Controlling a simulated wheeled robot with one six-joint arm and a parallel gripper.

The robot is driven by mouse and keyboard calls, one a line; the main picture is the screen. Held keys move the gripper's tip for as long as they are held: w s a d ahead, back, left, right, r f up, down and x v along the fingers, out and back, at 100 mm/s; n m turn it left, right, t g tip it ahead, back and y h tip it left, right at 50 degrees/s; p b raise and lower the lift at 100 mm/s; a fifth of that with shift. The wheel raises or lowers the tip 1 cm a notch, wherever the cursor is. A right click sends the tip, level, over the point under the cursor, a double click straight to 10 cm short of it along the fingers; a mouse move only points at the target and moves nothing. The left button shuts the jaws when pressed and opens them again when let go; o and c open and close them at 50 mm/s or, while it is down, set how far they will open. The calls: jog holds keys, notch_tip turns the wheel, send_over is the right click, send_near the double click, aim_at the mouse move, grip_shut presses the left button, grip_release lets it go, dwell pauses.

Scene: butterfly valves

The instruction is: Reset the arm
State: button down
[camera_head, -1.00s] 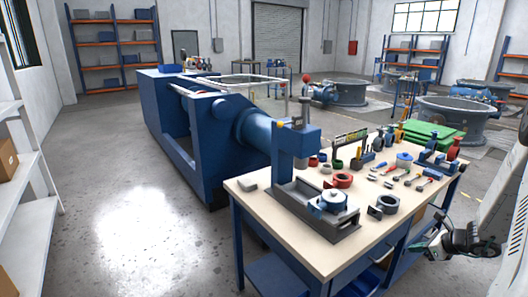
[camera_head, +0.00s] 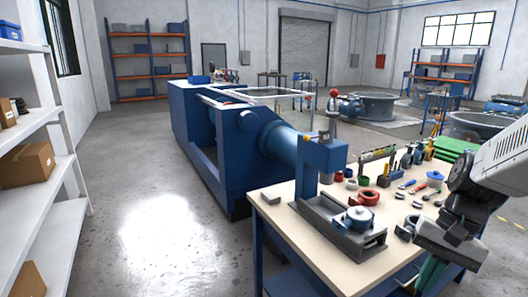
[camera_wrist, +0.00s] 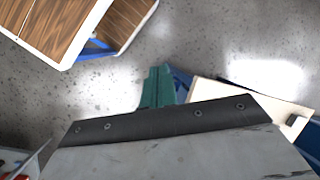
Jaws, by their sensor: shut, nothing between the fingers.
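My gripper (camera_head: 431,274) is at the lower right of the head view, by the right side of the workbench. Its teal fingers point downward below the dark wrist, and part of them is hidden by the wrist. In the wrist view the teal fingers (camera_wrist: 157,86) are together and empty, beyond a dark edge and grey plate of my own arm. The white arm link rises at the right edge of the head view.
The workbench (camera_head: 330,262) carries a vise-like fixture (camera_head: 345,230), a red ring (camera_head: 368,197) and several tools. A blue machine (camera_head: 215,150) stands behind it. White shelves (camera_head: 60,180) with cartons are at the left. The floor (camera_head: 150,225) between is clear.

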jog(key=s+a+r+n+t+h, duration=0.3)
jog(key=s+a+r+n+h, duration=0.1)
jog(key=s+a+r+n, duration=0.3)
jog(key=shift+s+r, duration=0.55)
jog(key=shift+s, duration=0.4)
jog(key=shift+a, duration=0.1)
